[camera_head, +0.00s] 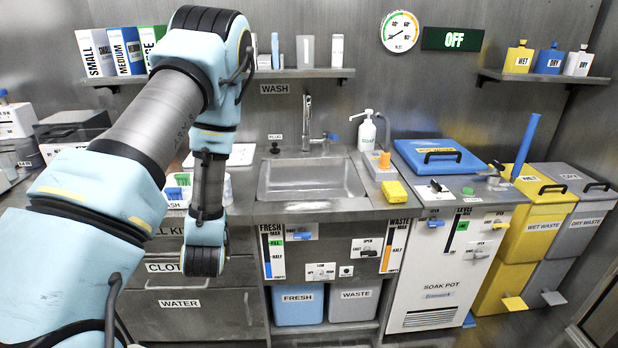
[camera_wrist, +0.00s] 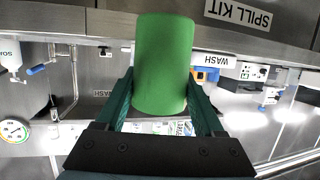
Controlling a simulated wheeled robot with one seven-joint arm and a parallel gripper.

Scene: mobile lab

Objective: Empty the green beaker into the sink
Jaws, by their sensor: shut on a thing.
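The green beaker (camera_wrist: 165,65) fills the middle of the wrist view. My gripper (camera_wrist: 162,88) is shut on it, with one dark green finger on each side. What the beaker holds cannot be seen. In the head view my arm hides the gripper and the beaker. The sink (camera_head: 312,182) is a steel basin in the counter, right of my arm, and its visible inside looks empty. The faucet (camera_head: 307,120) stands at its back edge and also shows in the wrist view (camera_wrist: 70,90), which looks upside down.
A soap bottle (camera_head: 367,132) and a yellow sponge (camera_head: 394,191) stand right of the sink. The soak pot (camera_head: 445,270) has a blue lid (camera_head: 440,157). Yellow (camera_head: 535,225) and grey (camera_head: 580,215) waste bins stand far right. A shelf (camera_head: 290,73) runs above the sink.

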